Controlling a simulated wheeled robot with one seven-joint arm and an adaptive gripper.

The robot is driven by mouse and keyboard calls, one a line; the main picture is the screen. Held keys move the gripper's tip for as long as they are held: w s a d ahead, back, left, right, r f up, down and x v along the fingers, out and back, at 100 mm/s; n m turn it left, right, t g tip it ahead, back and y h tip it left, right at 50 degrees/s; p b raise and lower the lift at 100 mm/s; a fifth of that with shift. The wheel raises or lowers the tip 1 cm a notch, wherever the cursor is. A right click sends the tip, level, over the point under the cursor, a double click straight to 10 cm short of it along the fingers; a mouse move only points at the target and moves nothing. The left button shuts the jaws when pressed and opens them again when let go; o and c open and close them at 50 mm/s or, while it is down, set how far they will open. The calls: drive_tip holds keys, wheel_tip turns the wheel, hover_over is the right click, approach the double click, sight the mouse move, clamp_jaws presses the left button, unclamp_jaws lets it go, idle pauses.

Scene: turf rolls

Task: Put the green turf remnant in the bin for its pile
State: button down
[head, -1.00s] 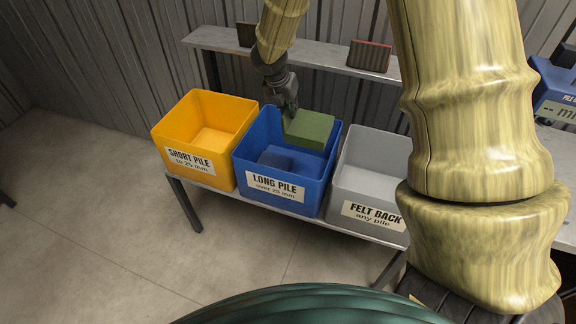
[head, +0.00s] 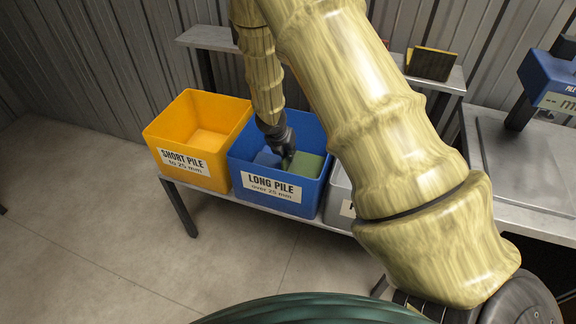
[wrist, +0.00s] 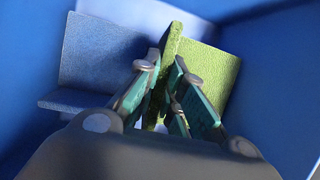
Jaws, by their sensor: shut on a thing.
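The green turf remnant (head: 306,165) is down inside the blue bin labelled LONG PILE, over 25 mm (head: 236,160), on its right side. In the wrist view the green remnant (wrist: 203,68) shows an upright edge between my fingers and a flat face to the right. My gripper (head: 287,160) reaches down into the blue bin and is shut on the remnant. In the wrist view its fingers (wrist: 168,85) sit on either side of the green edge. I cannot tell whether the remnant touches the bin floor.
A blue piece (wrist: 95,60) lies in the same bin, left of the remnant. The yellow SHORT PILE bin (head: 160,135) stands to the left. The grey bin (head: 338,195) to the right is mostly hidden by my arm. A shelf (head: 205,38) runs behind.

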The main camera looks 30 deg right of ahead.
drive_tip(key=shift+f+b, duration=0.95)
drive_tip(key=shift+f, duration=1.75)
drive_tip(key=shift+f, duration=0.15)
drive_tip(key=c, duration=1.5)
unclamp_jaws()
drive_tip(key=shift+a+r, duration=0.15)
drive_tip(key=shift+r, duration=0.4)
drive_tip(key=p+v, duration=0.3)
drive_tip(key=v, duration=0.8)
drive_tip(key=shift+a, duration=0.1)
